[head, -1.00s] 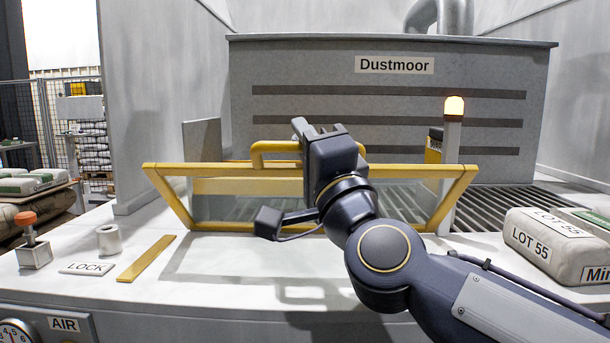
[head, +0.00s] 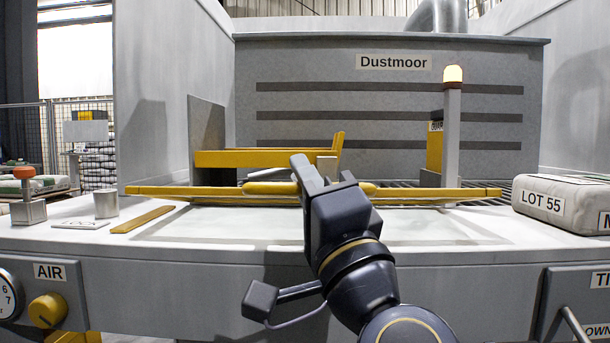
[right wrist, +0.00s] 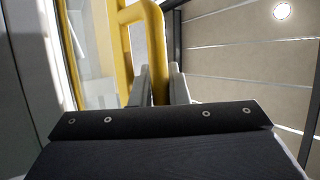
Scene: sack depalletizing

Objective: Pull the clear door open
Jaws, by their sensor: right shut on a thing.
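The clear door (head: 440,194) has a yellow frame and shows almost edge-on in the head view, lying close to level above the white counter. Its clear pane can hardly be made out from this angle. Its yellow handle (head: 265,188) runs along the near side. My right gripper (head: 318,180) is shut on this handle. The right wrist view shows the two grey fingers (right wrist: 159,85) on either side of the yellow handle bar (right wrist: 158,50), with part of the clear pane (right wrist: 95,45) to the left. My left gripper is not in view.
A yellow-sided part (head: 255,158) stands behind the door, beside a grey upright panel (head: 206,140). A lit beacon post (head: 452,130) stands to the right, with a LOT 55 sack (head: 545,203) beyond.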

